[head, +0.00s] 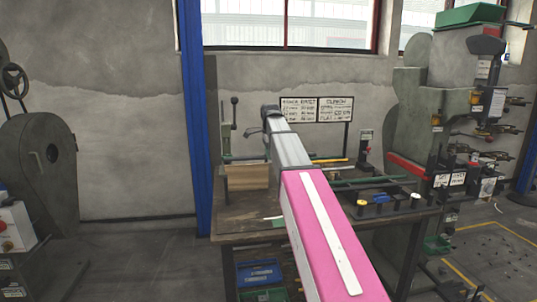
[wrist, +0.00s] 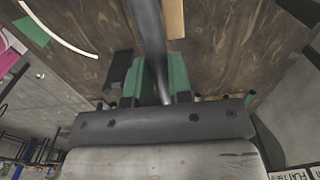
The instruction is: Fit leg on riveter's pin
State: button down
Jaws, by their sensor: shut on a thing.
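My arm reaches over the workbench, and my gripper (head: 270,112) is at its far end, small and partly hidden in the head view. In the wrist view my gripper (wrist: 161,80) has green fingers shut on a grey bar-like leg (wrist: 151,40). The leg runs away from the fingers toward the top of that view, above the brown wood. Its far end is cut off by the frame. The grey-green riveter (head: 455,75) stands at the right in the head view, apart from my gripper. I cannot make out its pin.
The workbench (head: 232,222) holds a wooden block (head: 247,177), green bars and small tools. A sign (head: 317,110) stands behind.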

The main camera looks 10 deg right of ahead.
jog(key=w+f, duration=0.3)
jog(key=w, duration=1.9)
dwell(0.9)
jog(key=shift+f, duration=1.25)
dwell(1.5)
jog(key=shift+r, duration=0.25)
jog(key=shift+r, duration=1.05)
dwell(0.9)
